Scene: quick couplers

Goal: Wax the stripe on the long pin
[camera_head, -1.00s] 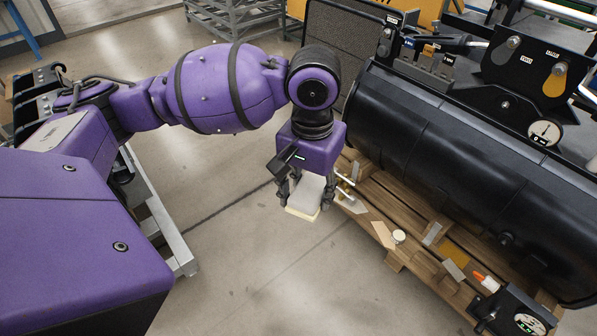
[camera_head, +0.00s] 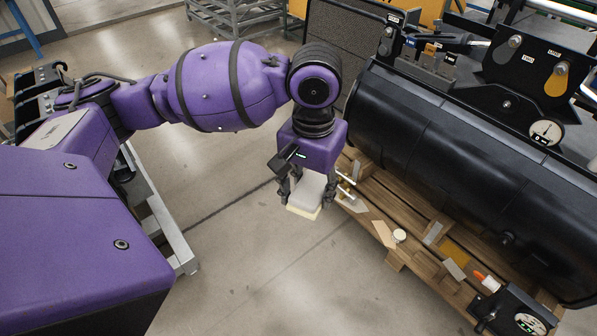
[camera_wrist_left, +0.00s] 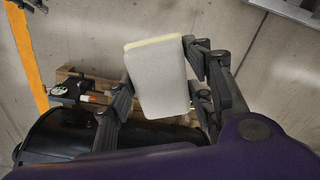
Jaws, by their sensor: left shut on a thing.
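My left gripper (camera_head: 307,190) hangs in the middle of the head view, shut on a pale grey block (camera_head: 308,190) with a cream layer at its lower end. In the left wrist view, the block (camera_wrist_left: 160,82) sits between the dark fingers. Two light metal rods (camera_head: 345,185) stick out just right of the gripper, over the pallet; whether they touch it I cannot tell. Pins with a grey and an orange handle (camera_head: 556,80) sit on a black plate (camera_head: 525,60) at the upper right. I cannot tell which pin is the long one, and no stripe is clear. My right gripper does not show.
A large black cylindrical attachment (camera_head: 440,150) lies on a wooden pallet (camera_head: 405,205) at the right. Small plates, a round white tin (camera_head: 399,236), an orange-tipped tube (camera_head: 486,281) and a black gauge box (camera_head: 515,315) are on the pallet. The floor (camera_head: 260,270) below the gripper is clear.

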